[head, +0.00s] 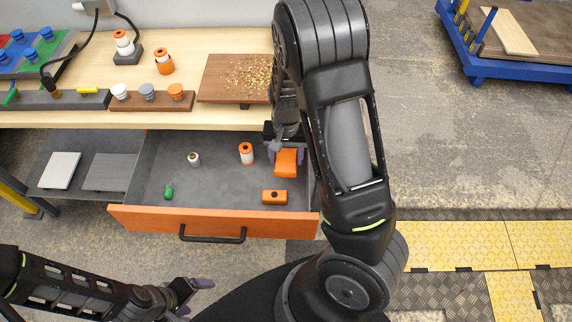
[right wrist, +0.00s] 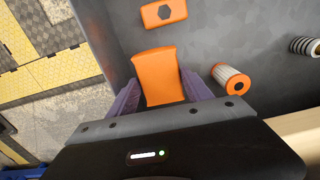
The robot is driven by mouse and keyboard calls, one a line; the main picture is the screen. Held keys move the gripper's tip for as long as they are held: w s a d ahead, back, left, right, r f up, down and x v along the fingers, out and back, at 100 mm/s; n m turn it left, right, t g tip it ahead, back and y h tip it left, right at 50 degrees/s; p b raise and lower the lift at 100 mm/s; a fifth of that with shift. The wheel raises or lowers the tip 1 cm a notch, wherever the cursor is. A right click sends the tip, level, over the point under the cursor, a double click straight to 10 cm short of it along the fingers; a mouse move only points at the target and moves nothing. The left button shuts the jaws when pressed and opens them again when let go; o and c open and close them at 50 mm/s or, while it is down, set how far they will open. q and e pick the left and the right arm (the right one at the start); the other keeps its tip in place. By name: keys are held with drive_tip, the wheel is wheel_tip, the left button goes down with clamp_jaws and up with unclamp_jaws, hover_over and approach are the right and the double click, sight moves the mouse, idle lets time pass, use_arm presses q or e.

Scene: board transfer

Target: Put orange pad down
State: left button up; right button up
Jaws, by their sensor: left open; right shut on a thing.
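My right gripper (head: 286,154) is shut on the orange pad (head: 286,163) inside the open drawer (head: 220,182), near its right wall. In the right wrist view the orange pad (right wrist: 158,76) lies between the two purple fingers of the right gripper (right wrist: 160,92). I cannot tell whether the pad touches the drawer floor. My left gripper (head: 194,295) is open and empty, in front of the drawer at the bottom of the head view.
The drawer also holds an orange block with a dark mark (head: 274,197), an orange-and-white cylinder (head: 246,153), a small pale-and-dark cylinder (head: 194,159) and a green piece (head: 168,191). A brown board with chips (head: 222,80) lies on the workbench (head: 195,45) above.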

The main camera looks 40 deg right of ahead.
sight(286, 167)
drive_tip(key=shift+f, duration=2.35)
drive_tip(key=o, duration=1.2)
drive_tip(key=shift+f, duration=0.1)
drive_tip(key=shift+f, duration=0.2)
wheel_tip(286, 167, up, 8)
drive_tip(key=shift+r, duration=0.1)
